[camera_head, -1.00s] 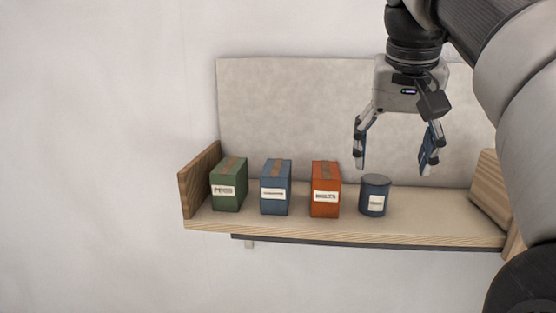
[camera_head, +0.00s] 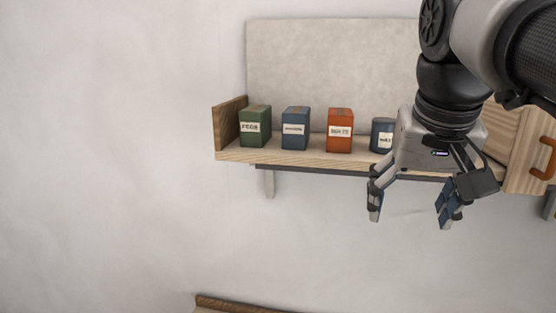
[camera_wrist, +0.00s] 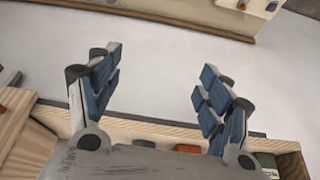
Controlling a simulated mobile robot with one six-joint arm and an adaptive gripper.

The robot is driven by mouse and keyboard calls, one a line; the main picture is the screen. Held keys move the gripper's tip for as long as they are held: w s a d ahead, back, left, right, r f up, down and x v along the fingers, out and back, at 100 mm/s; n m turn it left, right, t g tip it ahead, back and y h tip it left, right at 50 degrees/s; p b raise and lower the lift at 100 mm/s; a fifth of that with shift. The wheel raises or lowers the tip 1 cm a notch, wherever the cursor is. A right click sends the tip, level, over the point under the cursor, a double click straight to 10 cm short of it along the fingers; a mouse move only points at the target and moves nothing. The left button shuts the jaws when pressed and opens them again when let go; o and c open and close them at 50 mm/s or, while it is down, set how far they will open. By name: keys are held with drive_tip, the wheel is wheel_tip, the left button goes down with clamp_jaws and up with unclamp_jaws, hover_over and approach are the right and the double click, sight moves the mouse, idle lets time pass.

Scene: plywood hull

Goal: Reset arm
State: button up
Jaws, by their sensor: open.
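My gripper (camera_head: 408,215) is open and empty in the head view, its blue-padded fingers pointing down, in front of and below the shelf's front edge. In the wrist view my gripper (camera_wrist: 160,85) also shows open, with nothing between the fingers. My wrist and arm cover the right part of the shelf and part of a dark blue can (camera_head: 382,134).
A wooden shelf (camera_head: 236,154) on the wall holds a green box (camera_head: 255,126), a blue box (camera_head: 295,129) and an orange box (camera_head: 340,131). A wooden cabinet door with an orange handle (camera_head: 549,160) stands at right. Another wooden edge (camera_head: 235,304) shows below.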

drive_tip(key=s+a+f+n+b, duration=0.1)
drive_tip(key=s+f+b, duration=0.4)
drive_tip(key=f, duration=0.9)
drive_tip(key=s+a+f+n+b, duration=0.1)
drive_tip(key=s+f+b, duration=0.4)
drive_tip(key=f, duration=1)
drive_tip(key=s+a+f+n+y+b, duration=0.1)
drive_tip(key=s+a+f+b, duration=0.2)
drive_tip(key=f, duration=1.2)
drive_tip(key=s+b, duration=0.2)
drive_tip(key=b, duration=0.3)
drive_tip(key=shift+s+b, duration=0.2)
drive_tip(key=shift+b, duration=0.1)
drive_tip(key=shift+c, duration=0.6)
